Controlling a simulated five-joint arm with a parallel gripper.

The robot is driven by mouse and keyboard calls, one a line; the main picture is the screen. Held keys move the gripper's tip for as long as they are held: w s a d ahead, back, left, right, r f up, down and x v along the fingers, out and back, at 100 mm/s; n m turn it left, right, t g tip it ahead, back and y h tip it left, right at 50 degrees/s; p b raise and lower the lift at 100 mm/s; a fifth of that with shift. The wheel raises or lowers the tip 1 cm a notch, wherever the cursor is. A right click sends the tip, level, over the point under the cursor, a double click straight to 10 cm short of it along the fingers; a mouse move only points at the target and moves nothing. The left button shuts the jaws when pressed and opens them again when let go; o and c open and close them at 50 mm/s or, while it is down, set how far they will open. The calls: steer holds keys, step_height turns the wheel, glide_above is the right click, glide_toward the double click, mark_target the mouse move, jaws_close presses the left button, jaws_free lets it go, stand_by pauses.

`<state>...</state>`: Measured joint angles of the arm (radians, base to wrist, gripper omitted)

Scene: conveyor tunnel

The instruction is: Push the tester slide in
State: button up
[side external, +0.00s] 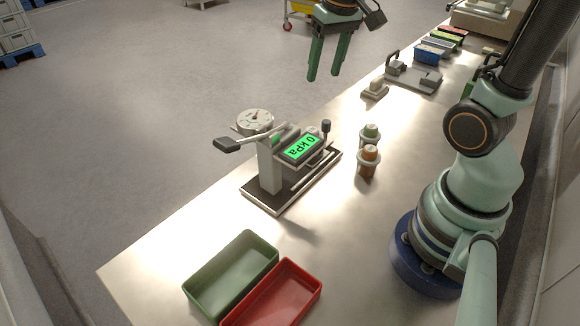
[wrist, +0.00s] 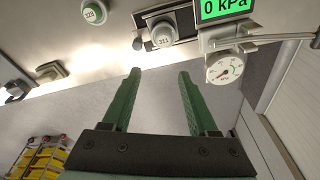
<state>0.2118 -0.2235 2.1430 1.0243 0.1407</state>
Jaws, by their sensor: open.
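The tester (side external: 270,172) stands on a dark base plate on the bench, with a round dial gauge, a dark-handled lever and a green display (side external: 302,147) reading 0 kPa. At its right end are a black knob (side external: 326,126) and a pale round part; which piece is the slide is hard to tell. The wrist view shows the display (wrist: 222,8), the gauge (wrist: 222,70) and a round cap marked 311 (wrist: 163,36) beside them. My gripper (side external: 324,77) is open and empty, raised well above and behind the tester. Its two green fingers (wrist: 159,72) show apart in the wrist view.
A green bin (side external: 203,272) and a red bin (side external: 288,290) sit at the front. A grey fixture (side external: 413,80) stands farther back.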

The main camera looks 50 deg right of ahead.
mark_target(327, 121)
steer(key=w+d+f+m+g, duration=0.2)
steer(key=d+f+m, duration=0.15)
steer(key=d, duration=0.25)
steer(key=shift+n, duration=0.35)
step_height(327, 121, down, 13)
steer(key=shift+w+r, duration=0.1)
jaws_close()
steer(key=shift+r, duration=0.1)
stand_by(1.1)
